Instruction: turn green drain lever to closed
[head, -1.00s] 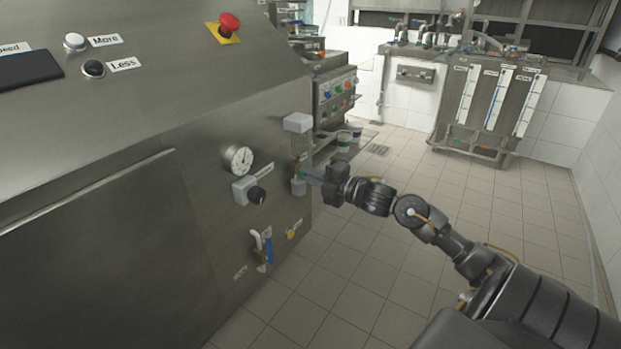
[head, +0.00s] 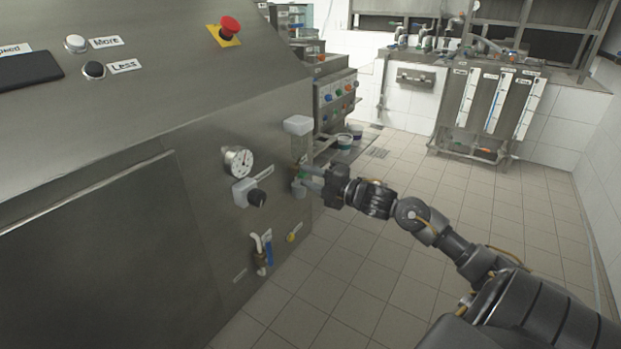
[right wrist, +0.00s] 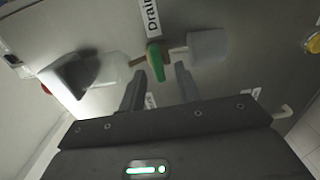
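The green drain lever (right wrist: 156,62) shows in the right wrist view on a short brass valve below the "Drain" label (right wrist: 151,18). The lever lies across the line of the valve's pipe, and its free end points toward my gripper. My right gripper (right wrist: 160,74) is open, with one finger on each side of the lever's free end; I cannot tell whether either finger touches it. In the head view, my right gripper (head: 305,176) is at the machine's right edge, and only a small bit of green shows by its fingertips. My left gripper is not in view.
On the machine front are a gauge (head: 238,160), a black knob (head: 257,198), a blue-handled valve (head: 268,252) and a red emergency button (head: 230,25). A white fitting (head: 298,125) sits above the drain valve. Open tiled floor lies to the right.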

